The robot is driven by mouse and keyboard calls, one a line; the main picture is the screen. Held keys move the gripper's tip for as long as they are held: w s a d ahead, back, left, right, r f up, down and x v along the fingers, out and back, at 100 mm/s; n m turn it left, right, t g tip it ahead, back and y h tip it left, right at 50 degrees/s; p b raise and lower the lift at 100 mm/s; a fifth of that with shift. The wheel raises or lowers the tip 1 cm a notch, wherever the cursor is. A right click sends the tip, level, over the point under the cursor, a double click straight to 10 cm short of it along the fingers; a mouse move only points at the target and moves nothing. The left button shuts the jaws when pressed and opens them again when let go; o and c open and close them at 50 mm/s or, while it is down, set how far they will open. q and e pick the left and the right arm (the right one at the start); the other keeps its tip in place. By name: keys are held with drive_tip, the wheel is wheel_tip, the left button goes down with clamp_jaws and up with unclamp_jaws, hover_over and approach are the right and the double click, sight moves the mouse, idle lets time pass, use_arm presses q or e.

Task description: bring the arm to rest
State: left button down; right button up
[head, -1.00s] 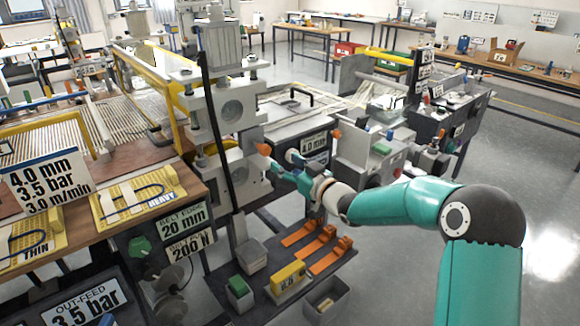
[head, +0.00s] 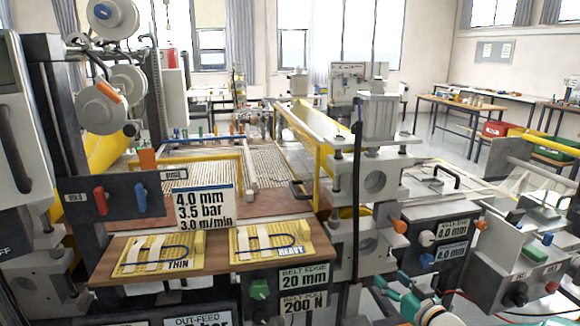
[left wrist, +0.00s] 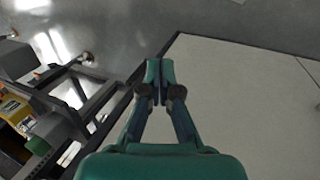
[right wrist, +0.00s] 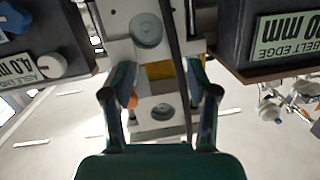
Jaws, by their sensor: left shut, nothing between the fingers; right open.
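My right gripper (head: 394,291) shows at the bottom edge of the head view, in front of the grey press frame and below the two 4.0 mm plates. In the right wrist view the right gripper (right wrist: 160,85) is open, with its fingers spread and nothing held. Grey press parts (right wrist: 148,32) and a dark vertical bar lie beyond the fingers. My left gripper (left wrist: 159,78) shows only in the left wrist view. It is shut, its fingertips together, and empty. A pale flat surface (left wrist: 235,85) and the grey floor lie beyond it.
A wooden board (head: 215,254) with yellow THIN and HEAVY sample cards stands left of the right gripper. The press column (head: 341,225) and knobbed control boxes (head: 518,262) stand close around it. A dark frame (left wrist: 85,105) shows left of my left gripper.

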drive_tip(key=s+a+f+m+g, duration=0.1)
drive_tip(key=s+a+f+g, duration=0.1)
drive_tip(key=s+a+f, duration=0.35)
drive_tip(key=s+a+f+m+g, duration=0.1)
drive_tip(key=s+a+f+g, duration=0.1)
drive_tip(key=f, duration=0.7)
drive_tip(key=s+a+f+m+g, duration=0.1)
drive_tip(key=s+a+f+g, duration=0.2)
drive_tip(key=f, duration=0.4)
drive_tip(key=s+a+f+g, duration=0.1)
drive_tip(key=s+f+g, duration=0.1)
drive_tip(key=s, duration=0.6)
drive_tip(key=s+a+f+g, duration=0.1)
drive_tip(key=s+f+g, duration=0.2)
drive_tip(key=s, duration=0.6)
drive_tip(key=s+a+f+m+g, duration=0.1)
drive_tip(key=s+a+f+g, duration=0.1)
drive_tip(key=s+f, duration=0.3)
drive_tip(key=s+g, duration=0.1)
drive_tip(key=s, duration=0.3)
drive_tip(key=shift+f+h, duration=0.3)
drive_tip(key=shift+h, duration=0.1)
drive_tip(key=shift+w, duration=0.1)
